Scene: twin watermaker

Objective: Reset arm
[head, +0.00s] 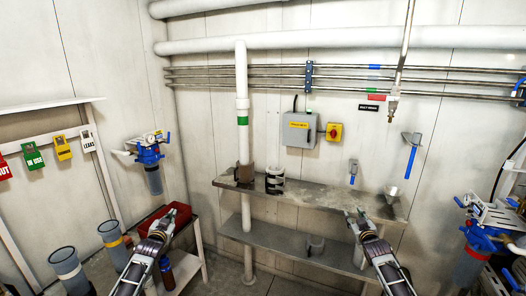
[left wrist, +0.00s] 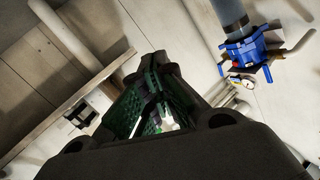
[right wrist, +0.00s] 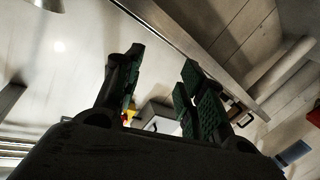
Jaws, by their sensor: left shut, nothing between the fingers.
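My left gripper (head: 170,214) is in front of the red bin at the lower left in the head view. In the left wrist view its green-padded fingers (left wrist: 158,85) are brought together with nothing held. My right gripper (head: 356,216) is over the right part of the grey shelf bench in the head view. In the right wrist view its fingers (right wrist: 163,65) stand apart with nothing between them. I cannot tell from the head view how high either gripper is above the surfaces behind it.
The red bin (head: 165,221) is on a small white cart. The metal bench (head: 325,197) has a lower shelf with a grey fitting (head: 315,245). Blue filter housings hang at the left (head: 150,148) and right (head: 483,235). Grey cylinders (head: 66,266) stand at lower left.

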